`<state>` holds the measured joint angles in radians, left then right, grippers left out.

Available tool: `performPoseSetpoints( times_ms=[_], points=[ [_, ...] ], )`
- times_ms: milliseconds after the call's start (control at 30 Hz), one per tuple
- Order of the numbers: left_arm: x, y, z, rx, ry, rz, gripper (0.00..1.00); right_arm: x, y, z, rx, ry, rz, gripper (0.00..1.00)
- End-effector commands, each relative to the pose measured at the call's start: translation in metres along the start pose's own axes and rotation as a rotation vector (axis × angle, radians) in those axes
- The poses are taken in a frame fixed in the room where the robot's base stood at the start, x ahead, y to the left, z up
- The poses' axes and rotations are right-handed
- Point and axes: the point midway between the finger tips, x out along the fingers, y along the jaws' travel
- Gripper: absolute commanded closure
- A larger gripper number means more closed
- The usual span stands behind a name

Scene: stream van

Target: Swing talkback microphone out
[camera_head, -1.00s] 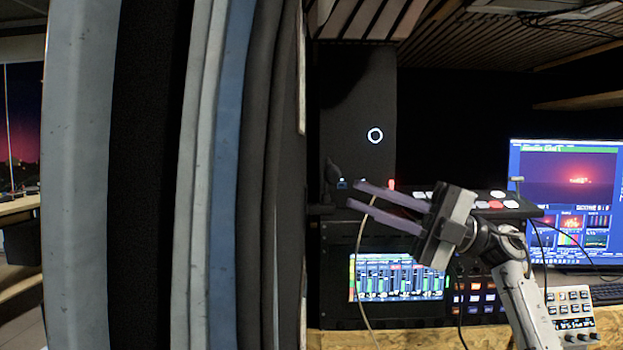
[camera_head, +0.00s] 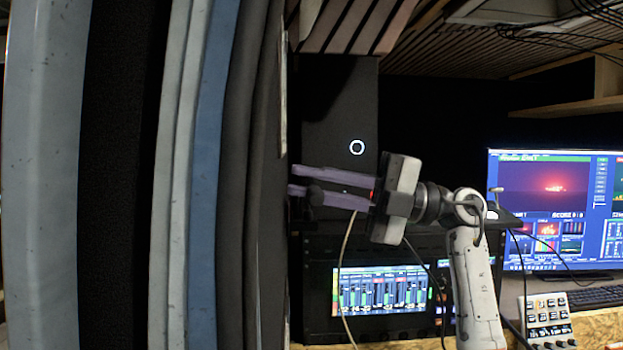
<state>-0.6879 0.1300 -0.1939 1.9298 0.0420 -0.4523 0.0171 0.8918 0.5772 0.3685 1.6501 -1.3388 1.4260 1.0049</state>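A small dark rounded shape (camera_head: 315,194), probably the talkback microphone head, shows at the fingers of my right gripper, overlapping the lower finger. Its stem or arm cannot be made out against the dark background. My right gripper (camera_head: 292,180) points left, with its two purple-grey fingers apart and a gap between them. Whether the fingers touch the dark shape cannot be told. My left gripper is not in view.
A large curved panel edge in grey, black and blue (camera_head: 210,150) fills the left side, close to the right fingertips. Behind my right arm are a lit mixer screen (camera_head: 382,290), a monitor (camera_head: 553,205), a keypad (camera_head: 547,318) and hanging cables.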

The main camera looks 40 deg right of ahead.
Motion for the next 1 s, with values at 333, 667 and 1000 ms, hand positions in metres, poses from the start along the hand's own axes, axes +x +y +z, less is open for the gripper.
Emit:
performPoseSetpoints(
  times_ms=[333,667,1000],
  points=[
    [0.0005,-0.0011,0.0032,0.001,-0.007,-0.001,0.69,0.0019,-0.0003,0.0001,0.000,-0.001,0.000,0.96],
    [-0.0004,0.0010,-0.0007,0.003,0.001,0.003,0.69,0.0017,-0.0004,0.0001,0.000,0.000,0.000,1.00],
    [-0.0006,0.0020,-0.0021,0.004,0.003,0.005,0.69,0.0016,-0.0005,0.0002,0.000,-0.001,-0.001,1.00]
  ],
)
